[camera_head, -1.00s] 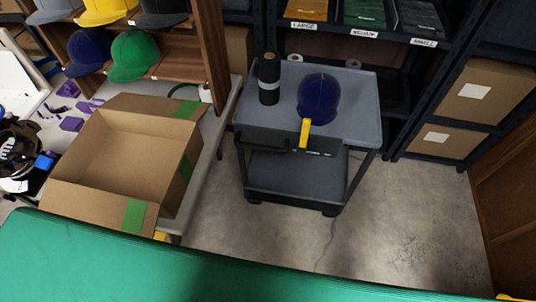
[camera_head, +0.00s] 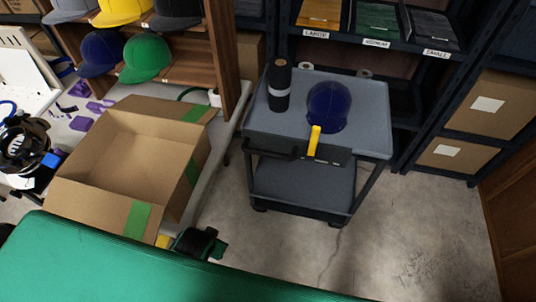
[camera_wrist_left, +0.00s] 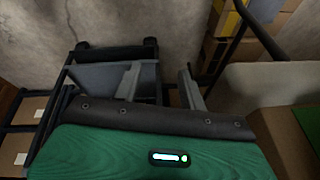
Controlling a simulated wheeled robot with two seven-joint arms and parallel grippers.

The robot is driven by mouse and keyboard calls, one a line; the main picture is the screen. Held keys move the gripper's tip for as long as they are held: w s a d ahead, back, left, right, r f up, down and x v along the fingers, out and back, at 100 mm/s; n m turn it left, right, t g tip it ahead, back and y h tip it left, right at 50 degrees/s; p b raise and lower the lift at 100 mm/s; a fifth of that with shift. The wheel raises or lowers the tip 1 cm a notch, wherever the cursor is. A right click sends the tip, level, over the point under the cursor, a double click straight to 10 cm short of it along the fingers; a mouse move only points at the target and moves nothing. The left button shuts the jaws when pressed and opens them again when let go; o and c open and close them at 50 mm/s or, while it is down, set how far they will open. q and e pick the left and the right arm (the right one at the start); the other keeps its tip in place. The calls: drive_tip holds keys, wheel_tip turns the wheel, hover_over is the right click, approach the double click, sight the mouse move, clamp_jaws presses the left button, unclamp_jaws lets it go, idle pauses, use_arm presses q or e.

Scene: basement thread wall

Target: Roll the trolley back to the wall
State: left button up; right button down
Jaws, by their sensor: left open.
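The grey trolley (camera_head: 366,112) stands upright on the floor close in front of the dark shelving, with a dark bar handle on its near side. In the left wrist view my left gripper (camera_wrist_left: 160,78) is open and empty. Part of the trolley (camera_wrist_left: 97,77) shows upside down behind its fingers. My right gripper is out of view.
An open cardboard box (camera_head: 135,150) with green tape sits on the workbench left of the trolley. A cap shelf (camera_head: 185,70) stands behind it. Dark shelving (camera_head: 340,44) and cardboard cartons (camera_head: 488,104) are behind and right. The floor (camera_head: 430,230) at the near right is clear.

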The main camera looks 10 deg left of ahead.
use_arm(q)
drive_tip(key=w+a+r+m+t+y, duration=0.1)
drive_tip(key=w+a+r+m+t, duration=0.15)
drive_tip(key=w+r+t, duration=0.4)
drive_tip(key=w+a+r+m+t+y, duration=0.1)
drive_tip(key=w+a+r+m+t, duration=0.15)
drive_tip(key=w, duration=0.65)
drive_tip(key=m+t+h, duration=0.2)
drive_tip(key=m+h, duration=0.7)
drive_tip(key=m, duration=0.5)
approach(268, 154)
drive_tip(key=x, duration=0.2)
drive_tip(key=b+x, duration=0.1)
drive_tip(key=x, duration=0.2)
drive_tip(key=shift+w+a+f, duration=0.1)
drive_tip(key=shift+w+f, duration=0.15)
drive_tip(key=b+x, duration=0.1)
drive_tip(key=x, duration=0.4)
drive_tip(key=shift+f, duration=0.15)
drive_tip(key=c, duration=0.7)
clamp_jaws()
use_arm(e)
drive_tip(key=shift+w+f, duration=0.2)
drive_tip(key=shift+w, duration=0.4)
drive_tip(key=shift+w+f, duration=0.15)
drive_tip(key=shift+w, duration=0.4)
